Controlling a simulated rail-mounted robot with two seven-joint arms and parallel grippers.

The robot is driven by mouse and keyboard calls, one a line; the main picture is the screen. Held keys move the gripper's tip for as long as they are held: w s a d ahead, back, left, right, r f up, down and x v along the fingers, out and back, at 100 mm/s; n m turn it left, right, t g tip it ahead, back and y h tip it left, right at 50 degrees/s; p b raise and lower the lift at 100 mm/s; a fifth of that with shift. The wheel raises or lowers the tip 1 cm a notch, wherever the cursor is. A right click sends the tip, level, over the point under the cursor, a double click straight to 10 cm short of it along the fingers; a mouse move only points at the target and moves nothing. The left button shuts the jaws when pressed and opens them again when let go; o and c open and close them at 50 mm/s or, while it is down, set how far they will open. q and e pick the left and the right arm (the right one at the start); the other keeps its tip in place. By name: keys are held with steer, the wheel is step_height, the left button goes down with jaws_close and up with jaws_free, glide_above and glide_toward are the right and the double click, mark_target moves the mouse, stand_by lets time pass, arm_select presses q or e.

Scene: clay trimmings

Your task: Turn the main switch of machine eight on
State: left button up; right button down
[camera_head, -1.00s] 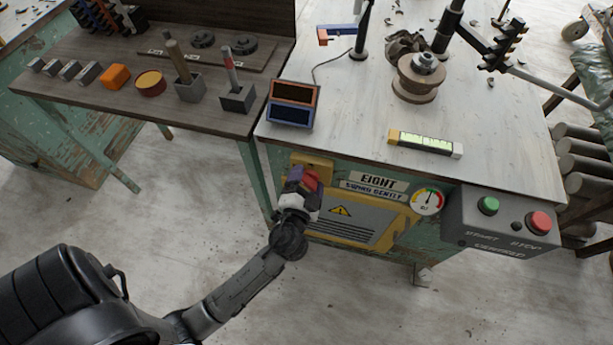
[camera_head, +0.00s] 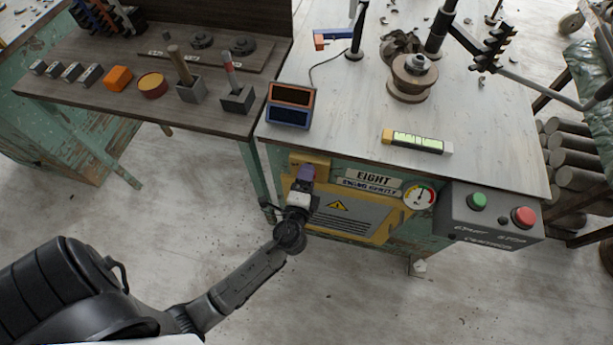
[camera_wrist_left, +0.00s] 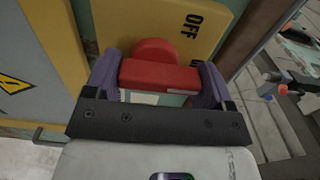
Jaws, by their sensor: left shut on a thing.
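The main switch's red handle (camera_wrist_left: 160,76) sits in front of a yellow plate (camera_wrist_left: 150,20) marked OFF, with a second label partly hidden at the right. My left gripper (camera_wrist_left: 160,82) is shut on the red handle, one purple finger on each side of it. In the head view the left gripper (camera_head: 305,176) is at the yellow switch plate (camera_head: 322,160) on the front of the bench with the EIGHT sign (camera_head: 374,179). There it hides the handle, so the handle's exact angle is hard to tell. My right gripper is not in view.
A yellow panel (camera_head: 345,220) with a warning triangle is just below the switch. A gauge (camera_head: 420,197) and a grey control box (camera_head: 490,220) with green and red buttons are to the right. A dark side table (camera_head: 215,118) with tools stands left.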

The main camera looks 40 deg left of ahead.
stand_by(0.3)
arm_select(q)
steer(key=o, duration=0.9)
steer(key=v, duration=1.4)
steer(key=shift+w, duration=0.1)
